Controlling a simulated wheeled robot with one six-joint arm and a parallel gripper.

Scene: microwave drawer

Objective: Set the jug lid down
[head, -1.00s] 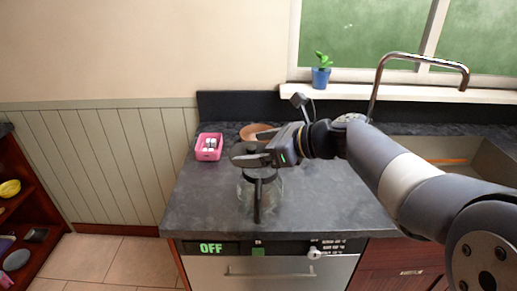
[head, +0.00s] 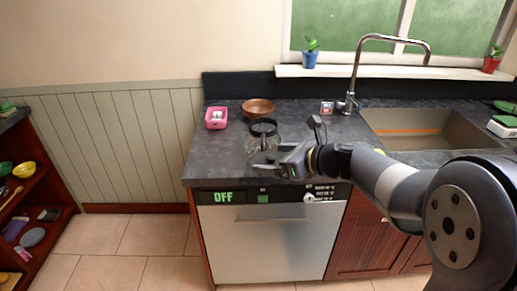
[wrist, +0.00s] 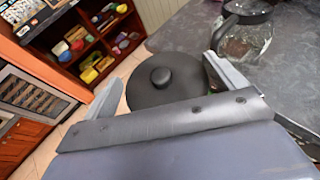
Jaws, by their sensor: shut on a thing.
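The jug lid (wrist: 166,78) is a round black disc with a knob on top, seen between the fingers in the wrist view. My gripper (wrist: 163,72) is shut on it. In the head view my gripper (head: 264,163) is in front of the jug, near the counter's front edge; the lid there is small and dark, hard to make out. The clear glass jug (wrist: 243,38), with a black rim and its top open, stands on the counter apart from the lid. In the head view the jug (head: 250,146) is partly hidden by my gripper.
The dark counter (head: 212,160) has bare room to the left of the jug. A pink box (head: 216,118) and a brown bowl (head: 258,107) stand behind it. The sink (head: 425,130) lies to the right. A dishwasher (head: 265,240) is below the front edge.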

